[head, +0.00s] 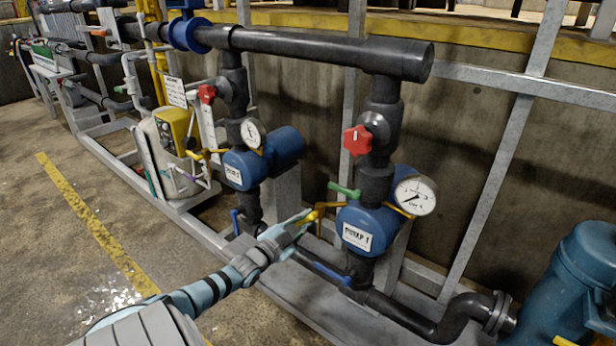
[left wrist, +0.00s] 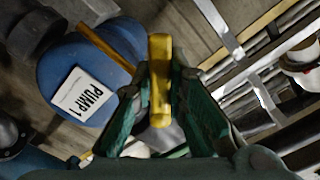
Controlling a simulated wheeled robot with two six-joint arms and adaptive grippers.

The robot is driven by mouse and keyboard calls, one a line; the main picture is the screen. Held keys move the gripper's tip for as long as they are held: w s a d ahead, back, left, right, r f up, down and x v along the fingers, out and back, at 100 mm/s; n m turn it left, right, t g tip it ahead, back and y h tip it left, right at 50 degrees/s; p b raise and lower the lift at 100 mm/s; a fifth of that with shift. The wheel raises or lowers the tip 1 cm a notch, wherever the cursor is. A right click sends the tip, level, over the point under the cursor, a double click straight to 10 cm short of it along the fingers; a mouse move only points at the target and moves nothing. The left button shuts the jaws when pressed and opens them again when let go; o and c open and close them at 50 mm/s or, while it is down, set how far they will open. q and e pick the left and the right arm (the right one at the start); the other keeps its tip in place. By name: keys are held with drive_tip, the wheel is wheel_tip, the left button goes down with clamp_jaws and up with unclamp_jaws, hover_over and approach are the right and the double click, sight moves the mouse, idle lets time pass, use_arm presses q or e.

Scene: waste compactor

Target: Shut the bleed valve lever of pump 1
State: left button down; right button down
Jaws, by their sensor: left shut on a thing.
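Pump 1 (head: 368,228) is a blue round pump with a white "PUMP 1" label. It also shows in the left wrist view (left wrist: 60,70), at the left. A yellow lever (head: 320,207) stands at the pump's left side. In the left wrist view the yellow lever (left wrist: 160,75) is between the two green fingers. My left gripper (head: 303,220) is shut on this lever, and the fingers hide part of it. A yellow bar (left wrist: 105,48) beside it runs toward the pump. My right gripper is not in view.
Above the left gripper are a green handle (head: 344,190) and a red valve knob (head: 357,140). A pressure gauge (head: 415,195) is at the right of the pump. A blue lever (head: 330,273) lies below. A second blue pump (head: 262,160) stands to the left. Grey frame posts stand behind.

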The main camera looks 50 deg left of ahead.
use_arm(q)
drive_tip(key=m+p, duration=0.1)
drive_tip(key=r+m+p, duration=0.1)
drive_tip(key=m+p, duration=0.1)
drive_tip(key=shift+s+a+r+m, duration=0.1)
drive_tip(key=shift+a+r+m, duration=0.05)
drive_tip(key=shift+a+m, duration=0.2)
drive_tip(key=m+p, duration=0.1)
drive_tip(key=r+m+p, duration=0.1)
drive_tip(key=m, duration=0.1)
drive_tip(key=shift+a, duration=0.2)
drive_tip(key=shift+r+m+p, duration=0.25)
drive_tip(key=shift+m+p, duration=0.65)
drive_tip(key=shift+m, duration=0.35)
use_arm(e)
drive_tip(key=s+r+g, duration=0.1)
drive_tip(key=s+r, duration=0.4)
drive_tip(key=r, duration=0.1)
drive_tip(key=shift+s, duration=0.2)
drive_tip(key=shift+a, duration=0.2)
use_arm(q)
drive_tip(key=c, duration=1.6)
unclamp_jaws()
